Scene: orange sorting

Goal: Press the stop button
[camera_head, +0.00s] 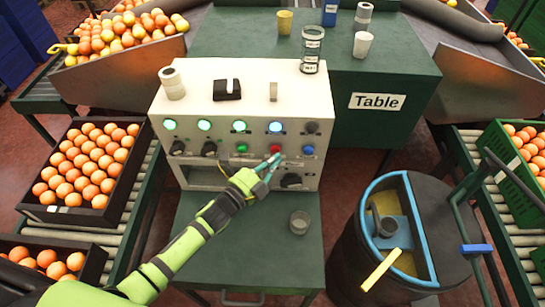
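A white control panel (240,85) stands on a green stand in the middle of the view. Its lower row holds black knobs, a green button (242,147), a red button (275,149) and a blue button (308,150). The red one looks like the stop button; its label is too small to read. My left gripper (270,164), with teal fingers, is just below the red button, its tips pointing up towards it. I cannot tell whether they touch it or how far apart the fingers are. My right gripper is not in view.
Round indicator lights (240,126) line the panel above the buttons. A black knob (291,180) is right of my gripper. A grey cup (300,222) stands on the green surface below. Crates of oranges (48,212) are at left, a dark bin (343,250) at right.

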